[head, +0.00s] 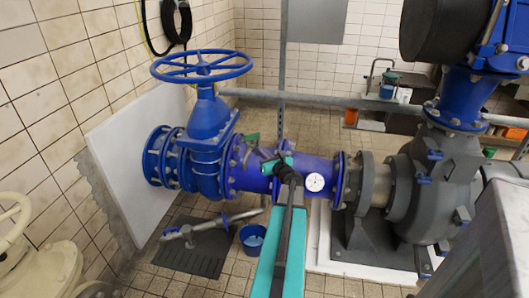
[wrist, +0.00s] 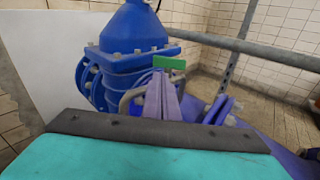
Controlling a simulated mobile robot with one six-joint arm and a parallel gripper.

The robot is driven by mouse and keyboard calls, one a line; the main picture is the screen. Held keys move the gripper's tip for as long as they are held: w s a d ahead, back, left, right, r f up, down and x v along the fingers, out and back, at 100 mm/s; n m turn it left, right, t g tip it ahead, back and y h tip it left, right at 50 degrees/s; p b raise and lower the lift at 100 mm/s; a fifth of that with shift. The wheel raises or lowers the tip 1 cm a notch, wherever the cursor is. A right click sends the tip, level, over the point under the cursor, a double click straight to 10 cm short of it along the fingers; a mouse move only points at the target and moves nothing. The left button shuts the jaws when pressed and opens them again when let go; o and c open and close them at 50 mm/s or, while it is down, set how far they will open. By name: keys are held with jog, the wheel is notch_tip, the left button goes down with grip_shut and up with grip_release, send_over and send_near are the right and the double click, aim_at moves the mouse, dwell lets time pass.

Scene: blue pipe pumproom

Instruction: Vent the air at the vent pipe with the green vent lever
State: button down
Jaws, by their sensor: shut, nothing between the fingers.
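The green vent lever (head: 252,137) sits above the blue pipe, just right of the big valve. In the wrist view the green lever (wrist: 170,62) shows as a flat green bar lying crosswise right at my fingertips. My gripper (head: 266,163) is over the pipe, a little right of and nearer than the lever in the head view. In the wrist view my gripper (wrist: 159,74) has its fingers together and empty. The fingertips overlap the lever's lower left edge; I cannot tell whether they touch it. The curved vent pipe (wrist: 127,101) shows left of my fingers, partly hidden.
The blue valve with its handwheel (head: 201,66) stands left of the lever. A round white gauge (head: 315,182) is on the pipe at right. A grey pump (head: 395,205) stands farther right. A blue bucket (head: 252,238) is on the floor below. A rail (head: 310,98) runs behind.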

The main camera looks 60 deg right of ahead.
aim_at(248, 138)
jog(key=shift+p+x, duration=0.5)
jog(key=shift+x, duration=5.1)
jog(key=shift+a, duration=0.1)
